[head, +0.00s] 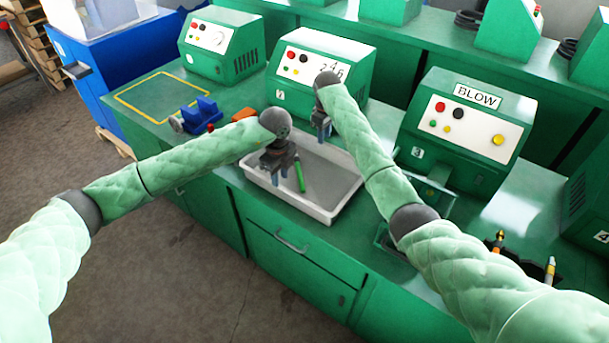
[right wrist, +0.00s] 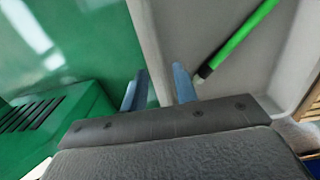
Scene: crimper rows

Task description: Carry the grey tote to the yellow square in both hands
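The grey tote (head: 335,184) is a shallow, open tray on the green bench, with a green stick-like thing (head: 299,177) lying in it. My left gripper (head: 280,177) is at the tote's near wall, its blue fingers pointing down and apart; whether they straddle the rim is unclear. My right gripper (head: 323,133) is at the far wall. In the right wrist view its fingers (right wrist: 157,90) are open, one on each side of the tote's wall (right wrist: 148,45), with gaps visible. The yellow square (head: 166,96) is an empty outline on the bench at the left end.
A blue vise-like tool (head: 200,114) and an orange block (head: 243,114) lie between the tote and the square. Green machines (head: 325,62) line the bench's back, one labelled BLOW (head: 470,125). A blue cabinet (head: 115,55) stands past the bench's left end.

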